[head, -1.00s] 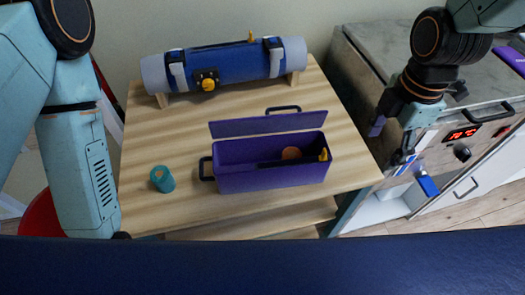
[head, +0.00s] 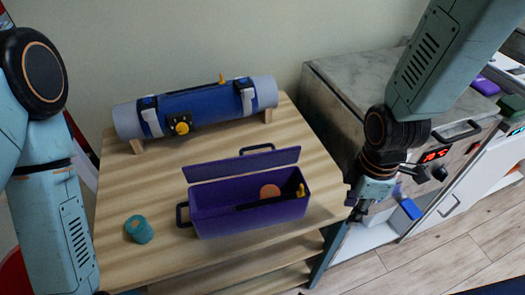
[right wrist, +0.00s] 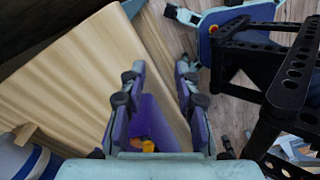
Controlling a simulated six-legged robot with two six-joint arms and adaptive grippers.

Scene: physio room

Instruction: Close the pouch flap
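A purple open-topped case (head: 245,220) stands on the wooden table, its long flap (head: 242,164) raised along the back edge. Inside are an orange round thing (head: 269,191) and a small yellow piece (head: 301,190). A blue wrap (head: 205,103) with pale straps lies around a grey roll; a dark patch with a yellow knob (head: 181,127) is on its front. I cannot tell which is the pouch. My right gripper (head: 355,212) is right of the case, beyond the table's right edge, pointing down. In the right wrist view its fingers (right wrist: 160,75) are apart and empty. My left gripper is outside the view.
A teal cup (head: 139,229) stands at the table's front left. A cabinet (head: 345,90) with a red display is on the right, with a blue item (head: 405,212) by its front. The table (head: 165,250) is clear between cup and case.

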